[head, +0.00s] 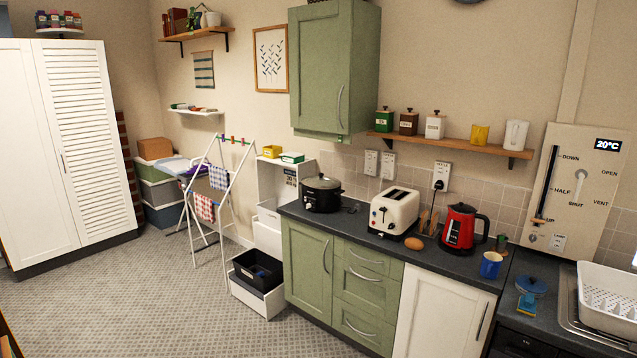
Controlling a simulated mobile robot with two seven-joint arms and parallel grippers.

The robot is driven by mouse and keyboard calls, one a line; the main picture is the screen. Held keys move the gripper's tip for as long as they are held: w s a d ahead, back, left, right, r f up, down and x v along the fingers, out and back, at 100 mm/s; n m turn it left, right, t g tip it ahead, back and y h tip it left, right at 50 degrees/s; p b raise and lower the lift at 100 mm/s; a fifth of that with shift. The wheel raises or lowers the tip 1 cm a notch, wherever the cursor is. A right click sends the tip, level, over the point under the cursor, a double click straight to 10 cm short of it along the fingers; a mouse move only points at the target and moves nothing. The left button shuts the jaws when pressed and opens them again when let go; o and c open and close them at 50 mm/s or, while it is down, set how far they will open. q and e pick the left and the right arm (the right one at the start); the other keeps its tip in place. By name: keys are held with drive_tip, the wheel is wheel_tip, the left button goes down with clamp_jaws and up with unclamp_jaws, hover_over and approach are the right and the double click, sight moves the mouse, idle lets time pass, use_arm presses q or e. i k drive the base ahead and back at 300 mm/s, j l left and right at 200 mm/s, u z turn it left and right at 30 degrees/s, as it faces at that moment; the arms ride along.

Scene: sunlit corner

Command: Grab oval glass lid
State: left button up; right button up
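A black slow cooker (322,200) stands on the dark worktop, at the left end of the counter. An oval lid (323,183) with a small knob sits on top of it and looks closed. It is greyish and seems to be glass, but it is small in the picture. Neither of my grippers is in the head view, and nothing touches the cooker or lid.
A cream toaster (394,211), a red kettle (461,229) and a blue mug (491,265) stand further right on the worktop. A green wall cupboard (333,70) hangs above the cooker. A drying rack (215,190) stands left. The floor (130,300) in front is clear.

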sight(320, 181)
drive_tip(key=i+l+u, duration=0.1)
drive_tip(key=i+u, duration=0.2)
drive_tip(key=i, duration=1.8)
drive_tip(key=i+j+u, duration=0.3)
drive_tip(key=i, duration=0.75)
drive_tip(key=i+l+u, duration=0.3)
drive_tip(key=i, duration=0.7)
drive_tip(key=i+z, duration=0.2)
drive_tip(key=z, duration=0.25)
drive_tip(key=i+j+z, duration=0.2)
drive_tip(key=z, duration=0.25)
drive_tip(key=i+j+z, duration=0.15)
drive_tip(key=z, duration=0.25)
drive_tip(key=i+j+z, duration=0.15)
drive_tip(key=j+z, duration=0.15)
drive_tip(key=z, duration=0.15)
drive_tip(key=i+j+z, duration=0.1)
drive_tip(key=j+z, duration=0.2)
drive_tip(key=z, duration=0.15)
drive_tip(key=i+j+z, duration=0.15)
drive_tip(key=z, duration=0.25)
drive_tip(key=i+j+z, duration=0.15)
drive_tip(key=j+z, duration=0.25)
drive_tip(key=i+j+z, duration=0.1)
drive_tip(key=z, duration=0.3)
drive_tip(key=j+z, duration=0.45)
drive_tip(key=i+l, duration=0.05)
